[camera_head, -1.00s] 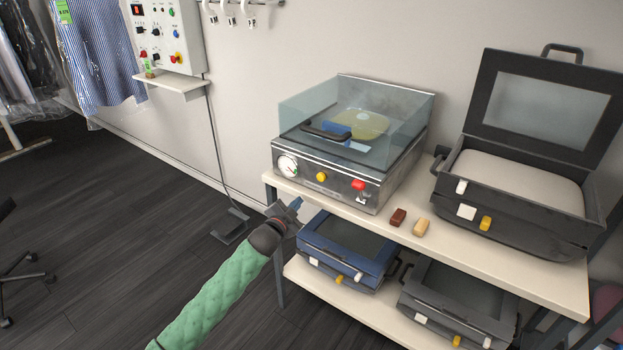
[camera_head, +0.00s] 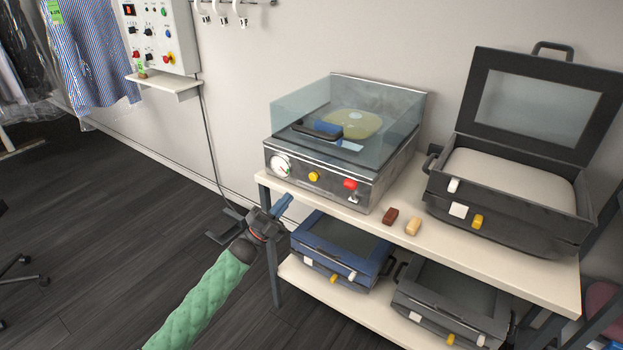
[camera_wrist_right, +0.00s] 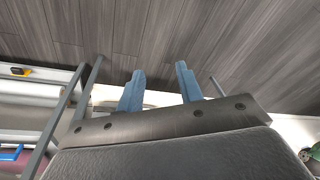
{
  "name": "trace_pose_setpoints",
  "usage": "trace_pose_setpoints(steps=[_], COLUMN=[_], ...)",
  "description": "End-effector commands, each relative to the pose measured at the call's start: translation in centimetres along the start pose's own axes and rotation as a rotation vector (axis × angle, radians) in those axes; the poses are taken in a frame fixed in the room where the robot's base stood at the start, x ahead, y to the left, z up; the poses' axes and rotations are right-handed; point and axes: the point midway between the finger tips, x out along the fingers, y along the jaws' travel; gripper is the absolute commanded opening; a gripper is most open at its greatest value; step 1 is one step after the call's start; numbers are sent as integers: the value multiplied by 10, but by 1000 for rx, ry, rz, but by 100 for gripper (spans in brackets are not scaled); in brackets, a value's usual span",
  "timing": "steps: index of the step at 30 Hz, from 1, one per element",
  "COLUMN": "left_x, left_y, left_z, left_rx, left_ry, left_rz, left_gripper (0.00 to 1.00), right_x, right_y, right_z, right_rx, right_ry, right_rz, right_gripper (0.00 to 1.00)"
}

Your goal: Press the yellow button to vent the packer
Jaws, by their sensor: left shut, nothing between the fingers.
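A yellow-green round item (camera_head: 352,124) lies under the lid. My left gripper (camera_head: 284,203), with blue fingers, is shut and empty. It is below and to the left of the yellow button in the picture, apart from the packer. My right gripper (camera_wrist_right: 160,82) shows in the right wrist view with its two blue fingers apart and nothing between them.
A grey open-lidded case (camera_head: 515,190) stands right of the packer, with a yellow button (camera_head: 478,221). A brown block (camera_head: 390,216) and a tan block (camera_head: 413,226) lie between. Closed blue (camera_head: 340,250) and grey (camera_head: 455,300) cases fill the lower shelf. A control panel (camera_head: 160,35) hangs on the wall.

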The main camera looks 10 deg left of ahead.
Motion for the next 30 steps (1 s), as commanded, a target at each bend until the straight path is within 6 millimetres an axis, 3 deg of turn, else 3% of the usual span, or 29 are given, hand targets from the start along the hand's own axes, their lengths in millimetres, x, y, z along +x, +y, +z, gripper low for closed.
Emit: trace_pose_setpoints(steps=[16,30], left_x=[3,38], left_y=[2,28], left_z=[2,29], left_rx=[23,23], left_ry=[0,0], left_rz=[-1,-1], left_gripper=[0,0], right_x=[1,19], right_y=[0,-11], right_z=[-3,-9], right_rx=[-1,-18], right_ry=[6,49], right_rz=[0,-27], right_gripper=[36,36])
